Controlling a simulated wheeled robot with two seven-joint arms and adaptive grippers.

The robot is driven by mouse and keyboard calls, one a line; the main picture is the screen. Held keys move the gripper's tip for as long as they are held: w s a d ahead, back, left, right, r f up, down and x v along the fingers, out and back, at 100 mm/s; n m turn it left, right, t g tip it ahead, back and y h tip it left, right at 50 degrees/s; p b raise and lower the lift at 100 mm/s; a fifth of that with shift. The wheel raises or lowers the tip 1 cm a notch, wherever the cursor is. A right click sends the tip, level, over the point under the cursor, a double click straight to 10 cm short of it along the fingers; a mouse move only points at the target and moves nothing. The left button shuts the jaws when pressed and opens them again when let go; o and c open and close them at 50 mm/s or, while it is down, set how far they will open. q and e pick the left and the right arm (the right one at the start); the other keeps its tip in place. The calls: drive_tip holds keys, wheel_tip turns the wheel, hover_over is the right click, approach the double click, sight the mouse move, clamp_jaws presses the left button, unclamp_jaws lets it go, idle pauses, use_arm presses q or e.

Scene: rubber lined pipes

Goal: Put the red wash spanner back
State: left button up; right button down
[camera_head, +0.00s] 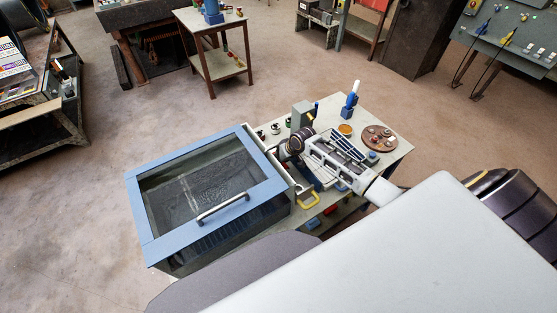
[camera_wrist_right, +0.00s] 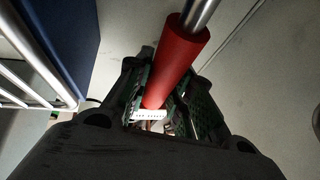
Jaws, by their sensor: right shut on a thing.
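The red wash spanner (camera_wrist_right: 180,65) shows in the right wrist view as a thick red handle with a bright metal shaft coming out of its upper end. The handle's lower end lies between the fingers of my right gripper (camera_wrist_right: 160,105), which is shut on it. The spanner's far end runs out of the picture at the top. In the head view my right arm reaches in from the right over the bench (camera_head: 395,152); its fingers and the spanner cannot be made out there. My left gripper is not in view.
A blue-framed tank with a glass lid (camera_head: 195,185) and handle stands left of my right arm. A blue and white rack (camera_head: 347,147), a blue bottle (camera_head: 350,100) and a round brown tray (camera_head: 379,138) are on the bench. Blue panel and white bars stand close left in the wrist view.

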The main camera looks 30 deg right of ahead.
idle(0.3)
drive_tip(key=c, duration=1.3)
unclamp_jaws()
drive_tip(key=shift+f, duration=0.1)
drive_tip(key=shift+o, duration=0.2)
drive_tip(key=v, duration=1.2)
drive_tip(key=shift+p, duration=0.35)
drive_tip(key=shift+s, duration=0.15)
